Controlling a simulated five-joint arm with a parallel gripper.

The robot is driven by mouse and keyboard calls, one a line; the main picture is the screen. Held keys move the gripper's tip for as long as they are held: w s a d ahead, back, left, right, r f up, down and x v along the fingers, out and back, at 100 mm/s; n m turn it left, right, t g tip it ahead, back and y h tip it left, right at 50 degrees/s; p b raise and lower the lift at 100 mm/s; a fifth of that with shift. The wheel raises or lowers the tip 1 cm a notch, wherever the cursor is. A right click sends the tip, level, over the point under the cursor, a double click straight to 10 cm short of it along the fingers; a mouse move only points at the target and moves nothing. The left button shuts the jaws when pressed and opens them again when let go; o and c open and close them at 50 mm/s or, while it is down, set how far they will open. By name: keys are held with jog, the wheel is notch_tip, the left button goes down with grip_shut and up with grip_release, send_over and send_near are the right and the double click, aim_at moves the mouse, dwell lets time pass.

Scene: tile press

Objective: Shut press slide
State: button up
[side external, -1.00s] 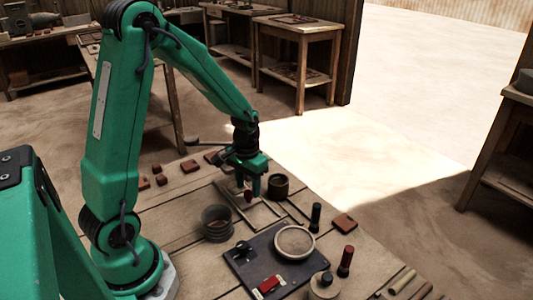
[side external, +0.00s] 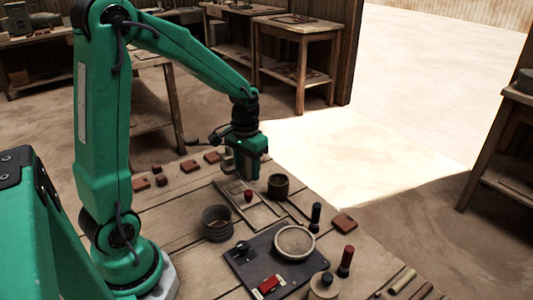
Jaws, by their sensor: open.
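A wooden frame (side external: 262,214) lies flat on the workbench, with a pale panel and a small red knob (side external: 248,195) in it. This looks like the press with its slide; how far the slide is in I cannot tell at this size. My gripper (side external: 246,175) is above and behind the knob, apart from it, with its fingers pointing down. The jaws are open with nothing seen between them. The far end of the frame is partly hidden behind my gripper.
A dark round pot (side external: 278,186) stands close right of the frame, and a grey tin (side external: 217,223) stands to its left. A dark board (side external: 262,262) with a round dish (side external: 295,242) lies in front. Red-brown tiles (side external: 190,166) lie at the back left.

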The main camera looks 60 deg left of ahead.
aim_at(248, 192)
jog(key=m, duration=0.9)
jog(key=shift+m, duration=0.3)
jog(key=m, duration=0.4)
jog(key=shift+r, duration=0.1)
jog(key=m, duration=0.4)
jog(key=shift+f, duration=3.9)
